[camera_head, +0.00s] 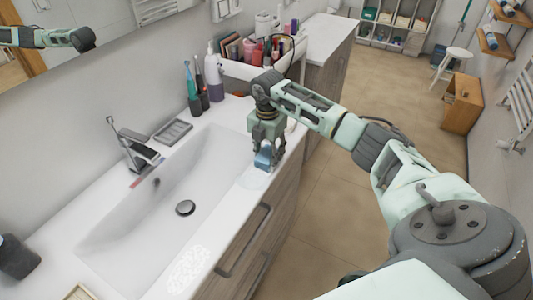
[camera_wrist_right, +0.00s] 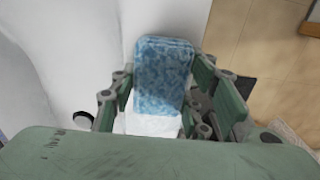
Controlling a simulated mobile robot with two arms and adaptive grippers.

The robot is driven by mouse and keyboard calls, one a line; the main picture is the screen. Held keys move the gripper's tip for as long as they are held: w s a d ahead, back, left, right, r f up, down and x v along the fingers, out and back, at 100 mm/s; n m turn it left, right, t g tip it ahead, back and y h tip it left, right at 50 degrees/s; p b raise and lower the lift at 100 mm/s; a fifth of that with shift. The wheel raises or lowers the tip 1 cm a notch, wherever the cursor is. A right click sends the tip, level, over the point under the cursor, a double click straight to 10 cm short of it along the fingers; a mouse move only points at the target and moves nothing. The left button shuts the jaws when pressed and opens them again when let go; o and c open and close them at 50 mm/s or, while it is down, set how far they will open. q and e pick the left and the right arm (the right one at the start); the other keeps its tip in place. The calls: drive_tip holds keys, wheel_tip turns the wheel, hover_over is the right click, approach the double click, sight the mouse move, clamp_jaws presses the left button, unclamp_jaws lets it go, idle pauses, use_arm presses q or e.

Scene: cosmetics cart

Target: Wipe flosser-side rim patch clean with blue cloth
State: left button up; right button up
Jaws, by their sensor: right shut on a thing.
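My right gripper (camera_head: 266,146) points down over the front rim of the sink, shut on the blue cloth (camera_head: 263,160). In the right wrist view the cloth (camera_wrist_right: 163,75) is a folded, mottled blue pad between the fingers. Its lower end touches or nearly touches the rim; I cannot tell which. A faint pale round patch (camera_head: 251,181) lies on the rim beside and just in front of the cloth. A second, white speckled patch (camera_head: 188,270) lies on the rim nearer to me. My left gripper is not in view.
The sink basin (camera_head: 150,215) lies left of the gripper, with the faucet (camera_head: 134,148) behind it. A soap dish (camera_head: 173,131), bottles and toothbrushes stand along the wall. A white organizer (camera_head: 235,70) with cosmetics is beyond the gripper. Open floor lies right of the counter.

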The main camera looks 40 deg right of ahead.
drive_tip(key=shift+f, duration=0.3)
